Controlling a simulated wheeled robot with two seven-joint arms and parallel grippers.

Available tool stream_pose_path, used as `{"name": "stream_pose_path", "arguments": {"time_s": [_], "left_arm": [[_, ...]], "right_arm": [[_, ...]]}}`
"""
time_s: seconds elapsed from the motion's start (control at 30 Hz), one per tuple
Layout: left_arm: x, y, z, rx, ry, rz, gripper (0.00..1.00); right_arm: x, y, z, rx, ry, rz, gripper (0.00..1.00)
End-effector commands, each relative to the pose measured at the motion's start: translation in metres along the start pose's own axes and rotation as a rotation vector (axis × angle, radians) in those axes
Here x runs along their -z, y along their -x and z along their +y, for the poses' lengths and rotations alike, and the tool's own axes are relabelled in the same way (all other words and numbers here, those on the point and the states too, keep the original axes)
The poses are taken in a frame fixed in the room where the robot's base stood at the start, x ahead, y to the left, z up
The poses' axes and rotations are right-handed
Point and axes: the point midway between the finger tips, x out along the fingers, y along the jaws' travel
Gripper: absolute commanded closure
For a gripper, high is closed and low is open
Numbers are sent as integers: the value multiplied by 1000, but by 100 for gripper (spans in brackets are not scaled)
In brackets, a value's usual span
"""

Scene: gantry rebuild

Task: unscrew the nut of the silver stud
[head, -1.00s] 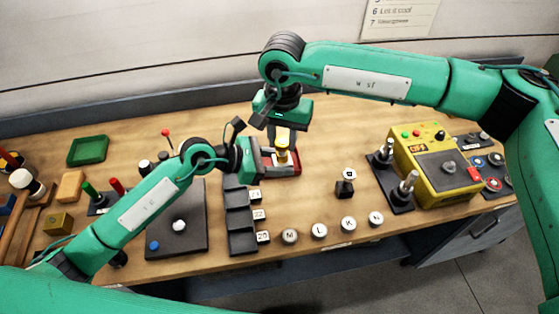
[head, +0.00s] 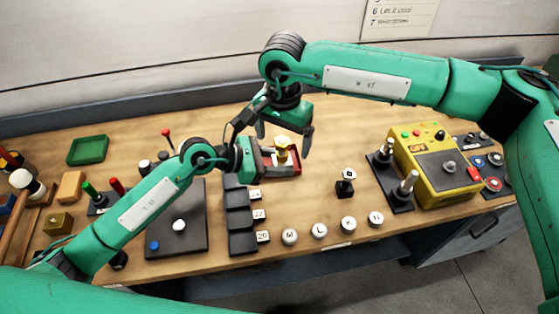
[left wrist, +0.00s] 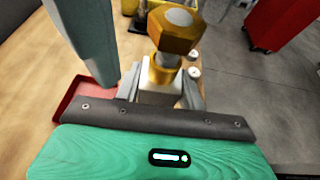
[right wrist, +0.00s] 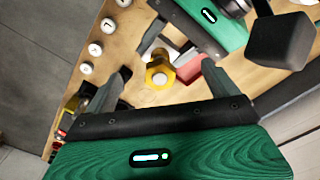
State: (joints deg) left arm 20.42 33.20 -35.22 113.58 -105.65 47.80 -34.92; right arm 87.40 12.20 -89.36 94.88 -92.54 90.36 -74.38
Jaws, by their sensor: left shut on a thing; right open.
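A gold hexagonal nut (head: 282,145) stands upright near the middle of the table. In the left wrist view the nut (left wrist: 175,32) has a grey stud end (left wrist: 179,17) in its centre and a narrower gold part below. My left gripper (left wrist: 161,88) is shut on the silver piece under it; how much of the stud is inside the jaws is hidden. My right gripper (head: 284,137) is open just above the nut. In the right wrist view the nut (right wrist: 160,74) lies between its spread fingers, apart from both.
A red tray (head: 294,168) lies beside and below the held piece. A dark stepped block (head: 240,220) stands in front. A yellow box (head: 432,150) and a black plate with two silver posts (head: 408,186) stand right.

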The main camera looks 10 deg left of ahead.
Motion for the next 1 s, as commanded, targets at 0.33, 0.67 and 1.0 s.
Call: {"name": "stream_pose_path", "arguments": {"time_s": [0.33,0.67,1.0], "left_arm": [[-2,0,0,-1,-1,-3,100],[-2,0,0,-1,-1,-3,100],[-2,0,0,-1,-1,-3,100]], "right_arm": [[0,0,0,0,-375,0,9],[0,0,0,0,-730,-1,9],[0,0,0,-2,-1096,-1,9]]}}
